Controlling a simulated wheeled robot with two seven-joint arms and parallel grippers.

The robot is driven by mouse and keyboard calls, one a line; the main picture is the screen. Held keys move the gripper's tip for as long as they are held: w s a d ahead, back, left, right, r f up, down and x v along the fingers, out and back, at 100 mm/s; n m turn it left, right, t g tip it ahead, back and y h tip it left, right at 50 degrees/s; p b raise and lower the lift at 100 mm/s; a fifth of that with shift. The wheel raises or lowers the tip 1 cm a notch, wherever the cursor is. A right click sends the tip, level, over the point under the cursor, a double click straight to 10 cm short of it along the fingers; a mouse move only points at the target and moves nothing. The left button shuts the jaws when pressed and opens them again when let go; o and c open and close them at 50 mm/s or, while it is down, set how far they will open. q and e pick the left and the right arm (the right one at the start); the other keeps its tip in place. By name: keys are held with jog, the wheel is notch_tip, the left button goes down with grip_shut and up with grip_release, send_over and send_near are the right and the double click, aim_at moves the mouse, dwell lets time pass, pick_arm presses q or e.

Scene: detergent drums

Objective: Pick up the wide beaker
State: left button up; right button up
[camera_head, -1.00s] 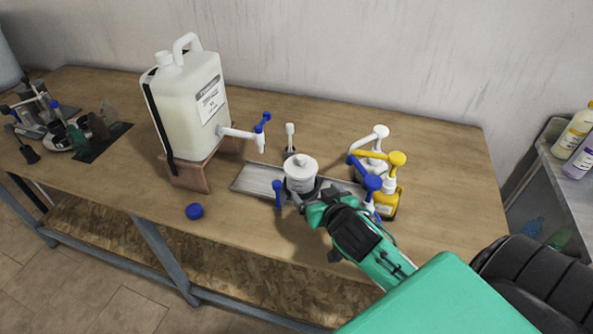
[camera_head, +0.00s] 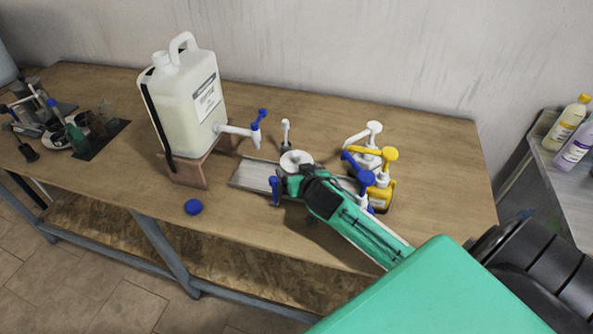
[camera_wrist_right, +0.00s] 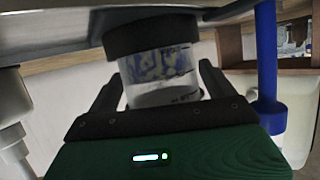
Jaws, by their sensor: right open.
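A wide, pale round vessel, which looks like the wide beaker (camera_head: 297,158), stands on the grey tray (camera_head: 245,176) in the middle of the table. My right gripper (camera_head: 287,180) is at its near side and hides its lower part. In the right wrist view, the clear beaker body (camera_wrist_right: 160,72) with its dark collar (camera_wrist_right: 150,34) lies between the two spread fingers of my right gripper (camera_wrist_right: 158,78). The jaws are open around it; whether a finger touches it I cannot tell. My left gripper is not in view.
Blue (camera_head: 275,190) and white (camera_head: 285,132) upright pieces stand close to the beaker. Pump bottles, one yellow (camera_head: 379,197), stand right of it beside my arm. A large jug (camera_head: 188,100) with a tap is at left.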

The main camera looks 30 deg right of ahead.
jog(key=shift+w+f, duration=0.1)
jog(key=shift+w, duration=0.05)
jog(key=c, duration=0.9)
notch_tip(320, 180, up, 20)
jog(key=b, duration=0.1)
